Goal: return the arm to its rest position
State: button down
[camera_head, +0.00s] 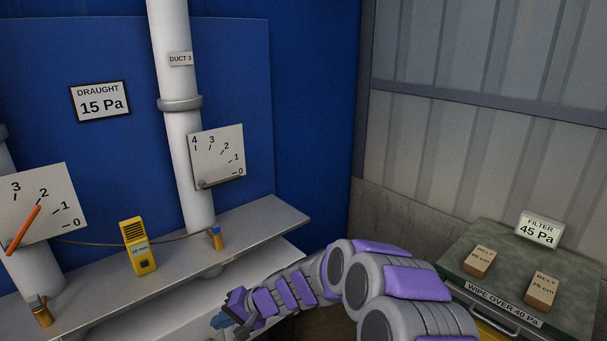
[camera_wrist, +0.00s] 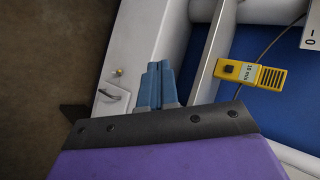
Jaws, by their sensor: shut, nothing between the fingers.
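My purple and grey arm reaches in from the lower right in the head view and bends left. My gripper (camera_head: 224,318) is low in front of the grey shelf, with its blue fingertips pointing left. In the wrist view my gripper (camera_wrist: 154,84) shows its two blue fingers together, with nothing between them. A white surface lies beyond the fingers there. The fingers appear apart from the shelf and the yellow meter (camera_head: 138,247), which also shows in the wrist view (camera_wrist: 252,75).
The grey shelf (camera_head: 270,222) carries the yellow meter and small brass-coloured fittings beside white ducts (camera_head: 182,130). Dial plates (camera_head: 218,157) stand on the ducts. At right, a green-topped cabinet (camera_head: 500,250) bears two boxes (camera_head: 540,290) and a filter display (camera_head: 538,229).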

jog(key=s+d+r+n+g+h, duration=0.1)
jog(key=s+d+r+n+h, duration=0.1)
jog(key=s+d+r, duration=0.45)
jog(key=s+d+r+n+g+h, duration=0.1)
jog(key=s+d, duration=0.3)
jog(key=s, duration=0.5)
jog(key=s+d+m+h, duration=0.2)
jog(key=s+d+h, duration=0.5)
jog(key=s+d, duration=1.3)
jog(key=d, duration=0.2)
jog(key=shift+d+r+g+h, duration=0.2)
jog(key=shift+d+g+h, duration=0.1)
jog(key=shift+d+g, duration=0.1)
jog(key=shift+a, duration=0.1)
